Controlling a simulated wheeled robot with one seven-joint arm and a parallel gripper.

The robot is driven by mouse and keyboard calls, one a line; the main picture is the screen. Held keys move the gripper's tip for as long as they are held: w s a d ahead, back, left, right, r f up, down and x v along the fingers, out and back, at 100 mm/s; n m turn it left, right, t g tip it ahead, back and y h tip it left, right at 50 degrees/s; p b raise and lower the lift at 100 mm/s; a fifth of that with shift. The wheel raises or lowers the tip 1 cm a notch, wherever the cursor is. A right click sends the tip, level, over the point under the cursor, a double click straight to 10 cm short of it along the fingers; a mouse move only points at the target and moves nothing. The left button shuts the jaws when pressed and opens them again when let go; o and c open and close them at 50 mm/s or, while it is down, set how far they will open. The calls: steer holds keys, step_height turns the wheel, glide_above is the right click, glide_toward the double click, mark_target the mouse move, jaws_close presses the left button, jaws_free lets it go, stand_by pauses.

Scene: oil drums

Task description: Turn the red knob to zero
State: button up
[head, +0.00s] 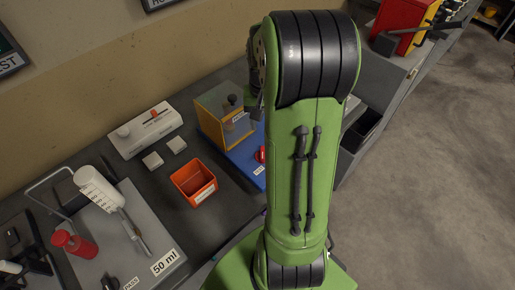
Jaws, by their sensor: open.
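The red knob (260,154) shows as a small red piece on the blue board (246,163), right beside my green arm. My arm covers its right part, so I cannot read its setting. A box with yellow sides and clear panels (225,114) stands on the same board, up and to the left of the knob. My arm rises through the middle of the head view. Some dark parts of it show at its upper left, by the yellow box. The fingers of my gripper are hidden behind the arm, and I cannot see whether they touch anything.
An orange open bin (194,183) stands left of the board. A white device (145,130) and two small pale blocks lie behind it. A grey board (124,235) with a white cup (98,189) and red bottle (74,243) is at lower left. Floor (430,180) is clear at right.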

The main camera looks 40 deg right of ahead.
mark_target(262, 151)
step_height(262, 151, down, 13)
steer(key=shift+r+b, duration=0.1)
steer(key=shift+b, duration=1.15)
jaws_close()
